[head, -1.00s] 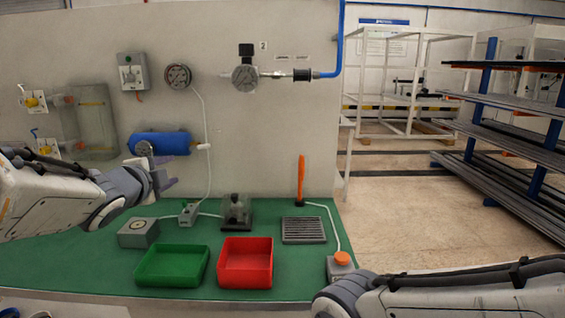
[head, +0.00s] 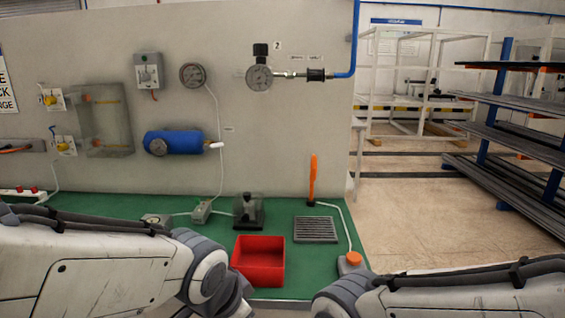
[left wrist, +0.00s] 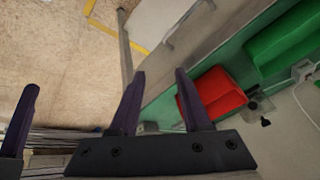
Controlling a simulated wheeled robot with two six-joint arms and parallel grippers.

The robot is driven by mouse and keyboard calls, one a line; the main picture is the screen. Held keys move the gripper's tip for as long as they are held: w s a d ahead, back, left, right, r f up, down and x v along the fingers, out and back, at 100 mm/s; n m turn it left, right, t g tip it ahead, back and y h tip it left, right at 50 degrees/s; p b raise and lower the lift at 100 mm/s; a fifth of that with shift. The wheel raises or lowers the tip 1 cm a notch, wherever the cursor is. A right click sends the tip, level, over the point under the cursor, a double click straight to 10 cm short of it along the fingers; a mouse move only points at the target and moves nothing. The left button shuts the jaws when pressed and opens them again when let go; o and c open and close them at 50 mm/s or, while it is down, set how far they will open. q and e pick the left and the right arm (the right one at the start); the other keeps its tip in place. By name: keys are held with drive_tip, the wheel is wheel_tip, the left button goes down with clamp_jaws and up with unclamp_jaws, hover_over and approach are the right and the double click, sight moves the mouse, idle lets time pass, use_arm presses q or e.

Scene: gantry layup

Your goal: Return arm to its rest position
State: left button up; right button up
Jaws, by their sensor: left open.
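My left arm (head: 95,265) lies low across the bottom left of the head view, its wrist (head: 215,280) in front of the bench edge; its gripper is out of that frame. In the left wrist view my left gripper (left wrist: 160,75) is open, with two dark purple fingers apart and nothing between them. My right arm (head: 450,295) lies along the bottom right of the head view, its gripper out of frame. Another purple finger (left wrist: 20,120) shows at the left edge of the wrist view, probably my right gripper's; its opening cannot be seen.
A red bin (head: 258,262) sits on the green bench, just right of my left wrist. A green bin (left wrist: 285,40) shows in the wrist view; my arm hides it from the head. Behind stands a wall panel (head: 290,140) with gauges and a blue cylinder (head: 178,142). Open floor lies right.

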use_arm(q)
drive_tip(key=s+d+f+n+g, duration=0.25)
drive_tip(key=s+g, duration=0.25)
drive_tip(key=s, duration=1)
wheel_tip(320, 180, up, 12)
drive_tip(key=w+p, duration=0.1)
drive_tip(key=p, duration=1.2)
drive_tip(key=shift+a+r+y+p, duration=0.2)
drive_tip(key=shift+r+y+p, duration=0.05)
drive_tip(key=shift+y+p, duration=0.1)
drive_tip(key=shift+m, duration=0.25)
